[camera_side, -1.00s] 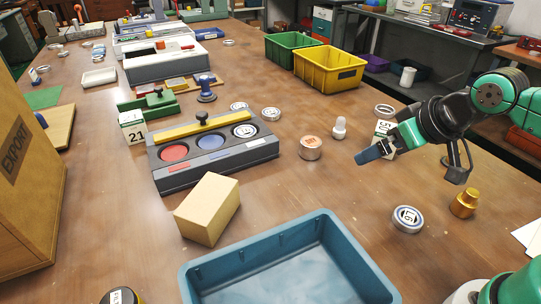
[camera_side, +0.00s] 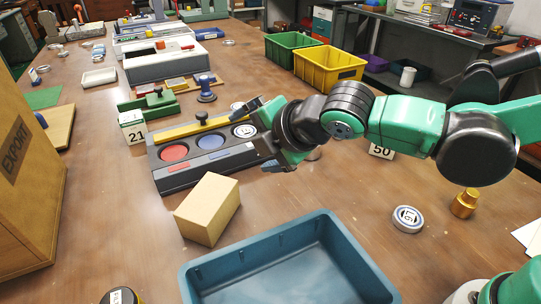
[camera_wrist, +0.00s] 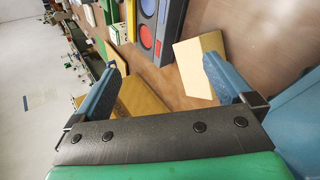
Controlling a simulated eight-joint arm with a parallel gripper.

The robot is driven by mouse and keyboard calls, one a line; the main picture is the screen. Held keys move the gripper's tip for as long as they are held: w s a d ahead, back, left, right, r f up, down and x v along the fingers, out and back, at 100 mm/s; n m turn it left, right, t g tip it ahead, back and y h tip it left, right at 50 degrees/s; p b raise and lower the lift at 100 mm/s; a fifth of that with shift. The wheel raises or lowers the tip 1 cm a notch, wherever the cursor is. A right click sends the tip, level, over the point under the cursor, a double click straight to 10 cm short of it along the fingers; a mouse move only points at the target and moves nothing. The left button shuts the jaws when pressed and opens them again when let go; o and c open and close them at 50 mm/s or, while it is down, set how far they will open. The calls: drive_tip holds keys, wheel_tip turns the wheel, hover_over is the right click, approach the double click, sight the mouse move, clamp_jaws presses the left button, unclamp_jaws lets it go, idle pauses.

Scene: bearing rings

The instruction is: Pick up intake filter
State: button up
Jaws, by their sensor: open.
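A dark cylinder with a yellow band and a white label (camera_side: 122,296), probably the intake filter, stands at the bottom left edge of the side view. The frame cuts it off and its label is only partly readable. I cannot make it out in the wrist view. My gripper (camera_side: 258,137) is open and empty above the right end of the grey rack (camera_side: 180,182), well up and right of the cylinder in the picture. In the wrist view its two blue fingers stand wide apart (camera_wrist: 163,80) with nothing held between them.
A tan box (camera_side: 208,209) stands between the rack and a blue tray (camera_side: 225,268). A wooden EXPORT crate (camera_side: 28,190) fills the left edge. A ring (camera_side: 407,219) and brass piece (camera_side: 465,203) lie at right. The table between crate and box is clear.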

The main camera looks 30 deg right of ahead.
drive_tip(key=a+n+y, duration=0.2)
drive_tip(key=a+n, duration=0.4)
drive_tip(key=a, duration=0.1)
drive_tip(key=n+y, duration=0.4)
drive_tip(key=n, duration=1.1)
hover_over(107, 298)
drive_tip(key=s+d, duration=0.2)
wheel_tip(107, 298, down, 5)
drive_tip(key=shift+r, duration=0.1)
wheel_tip(107, 298, down, 3)
drive_tip(key=shift+s+a+r+n+y, duration=0.1)
drive_tip(key=shift+a+r+n+y, duration=0.05)
drive_tip(key=shift+n+y, duration=0.2)
drive_tip(key=shift+f, duration=0.8)
wheel_tip(107, 298, down, 2)
drive_tip(key=shift+f, duration=0.1)
drive_tip(key=shift+f+x, duration=0.2)
drive_tip(key=shift+x, duration=0.9)
drive_tip(key=shift+w+a+f, duration=0.2)
drive_tip(key=shift+w, duration=0.15)
drive_tip(key=c, duration=1.4)
drive_tip(key=shift+r, duration=0.15)
